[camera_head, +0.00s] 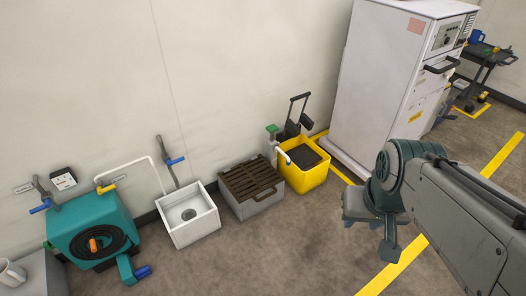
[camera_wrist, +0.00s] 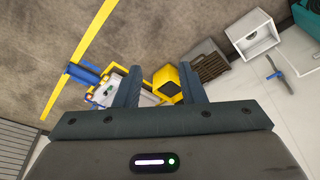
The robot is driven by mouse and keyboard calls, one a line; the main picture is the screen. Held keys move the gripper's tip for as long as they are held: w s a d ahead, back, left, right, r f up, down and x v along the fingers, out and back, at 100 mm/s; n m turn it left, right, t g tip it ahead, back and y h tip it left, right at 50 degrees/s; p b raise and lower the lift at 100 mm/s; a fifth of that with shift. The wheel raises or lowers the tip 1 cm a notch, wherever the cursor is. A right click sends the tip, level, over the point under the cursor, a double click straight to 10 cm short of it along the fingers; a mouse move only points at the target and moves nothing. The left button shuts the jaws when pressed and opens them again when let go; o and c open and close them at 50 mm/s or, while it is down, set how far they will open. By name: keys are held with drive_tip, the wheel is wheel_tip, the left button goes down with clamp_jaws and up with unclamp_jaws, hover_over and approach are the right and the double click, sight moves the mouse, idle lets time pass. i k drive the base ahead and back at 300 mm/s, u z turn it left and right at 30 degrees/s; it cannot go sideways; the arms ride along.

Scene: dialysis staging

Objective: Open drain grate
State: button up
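The drain grate (camera_head: 252,178) is a brown slatted cover lying flat and closed on a grey box (camera_head: 262,206) on the floor by the wall. A dark bar handle (camera_head: 265,194) sits at its front edge. In the wrist view the grate (camera_wrist: 209,65) shows at upper right, beyond the right finger. My gripper (camera_wrist: 162,90) is open, with nothing between its fingers. In the head view my gripper (camera_head: 372,240) hangs in the air to the right of the grate, well apart from it. What lies under the grate is hidden.
A white sink (camera_head: 188,232) stands just left of the grate box, and a yellow bin (camera_head: 305,178) just right. A teal hose reel (camera_head: 75,232) is at far left. A white cabinet (camera_head: 385,80) stands at right. The floor in front of the grate is clear.

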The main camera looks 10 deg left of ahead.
sight(237, 196)
drive_tip(key=u, duration=0.1)
drive_tip(key=i, duration=1.45)
drive_tip(key=u, duration=0.1)
